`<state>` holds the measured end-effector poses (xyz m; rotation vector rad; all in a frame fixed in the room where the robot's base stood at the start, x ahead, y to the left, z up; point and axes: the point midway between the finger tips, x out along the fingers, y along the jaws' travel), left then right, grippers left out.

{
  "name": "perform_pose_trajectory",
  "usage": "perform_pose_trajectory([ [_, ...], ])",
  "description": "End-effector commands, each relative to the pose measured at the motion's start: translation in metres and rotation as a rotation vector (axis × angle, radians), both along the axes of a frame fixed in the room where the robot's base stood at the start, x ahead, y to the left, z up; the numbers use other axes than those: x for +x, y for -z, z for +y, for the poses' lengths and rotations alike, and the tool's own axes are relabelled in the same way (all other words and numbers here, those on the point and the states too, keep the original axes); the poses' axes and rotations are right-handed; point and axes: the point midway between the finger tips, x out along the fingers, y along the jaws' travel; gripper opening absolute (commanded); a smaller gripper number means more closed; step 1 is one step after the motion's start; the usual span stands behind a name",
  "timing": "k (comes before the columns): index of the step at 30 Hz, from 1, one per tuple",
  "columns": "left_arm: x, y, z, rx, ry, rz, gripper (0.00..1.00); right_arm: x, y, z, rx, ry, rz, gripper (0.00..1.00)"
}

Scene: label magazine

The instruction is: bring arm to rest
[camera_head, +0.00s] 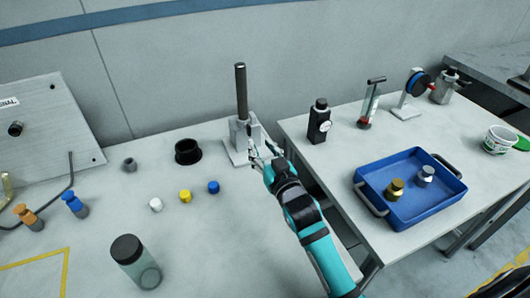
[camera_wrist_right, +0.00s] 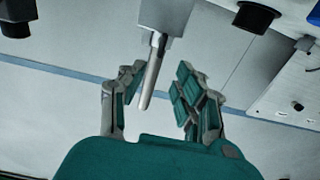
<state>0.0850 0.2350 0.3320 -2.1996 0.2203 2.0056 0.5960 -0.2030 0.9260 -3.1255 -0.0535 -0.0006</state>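My right gripper (camera_head: 264,153) is at the base of the grey label magazine stand (camera_head: 238,135), which has a tall dark rod (camera_head: 241,90) standing upright from it. In the right wrist view the gripper (camera_wrist_right: 158,85) is open, its two fingers apart. A grey rod (camera_wrist_right: 153,72) under a grey block (camera_wrist_right: 168,16) shows between the fingers, and I see no finger touching it. That view looks upside down. My left gripper is not in view.
A black ring (camera_head: 188,152), white, yellow and blue caps and a dark-lidded jar (camera_head: 135,262) stand on the left table. The right table holds a blue tray (camera_head: 425,205) with two weights, a black dial device (camera_head: 319,122) and a white tub (camera_head: 498,140). A gap separates the tables.

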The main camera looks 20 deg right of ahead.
Motion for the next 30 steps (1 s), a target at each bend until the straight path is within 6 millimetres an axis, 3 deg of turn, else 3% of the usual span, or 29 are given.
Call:
perform_pose_trajectory([
  [6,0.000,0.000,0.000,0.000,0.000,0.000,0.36,-0.018,0.000,-0.001,-0.001,0.000,0.000,0.33],
  [20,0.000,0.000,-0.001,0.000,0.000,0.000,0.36,-0.019,-0.001,-0.001,-0.001,0.000,0.000,0.33],
  [23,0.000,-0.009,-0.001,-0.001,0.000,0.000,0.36,-0.019,-0.009,-0.001,-0.001,0.000,-0.001,0.33],
  [30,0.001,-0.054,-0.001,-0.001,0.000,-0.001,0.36,-0.019,-0.054,-0.001,-0.001,0.000,0.000,0.33],
])
